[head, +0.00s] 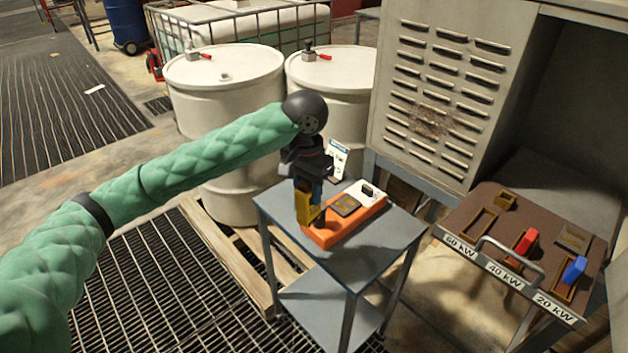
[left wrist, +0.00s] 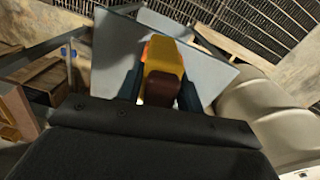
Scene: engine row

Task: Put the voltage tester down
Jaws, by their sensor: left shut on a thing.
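The voltage tester (head: 303,208) is a yellow handheld body with a dark part at its top. My left gripper (head: 309,186) is shut on it and holds it roughly upright over the left end of an orange tray (head: 342,234) on the small grey table (head: 371,253). I cannot tell whether the tester's bottom touches the tray or the table. In the left wrist view the tester (left wrist: 163,62) sits between the blue fingers of the gripper, with the grey table top (left wrist: 207,72) beyond it. My right gripper is not in view.
Behind the table stand two white drums (head: 222,95) on a wooden pallet (head: 217,250). The orange tray holds a dark square pad (head: 345,205) and a white part with a black knob. At right is a panel (head: 520,235) with red and blue handles and a metal cabinet (head: 440,85).

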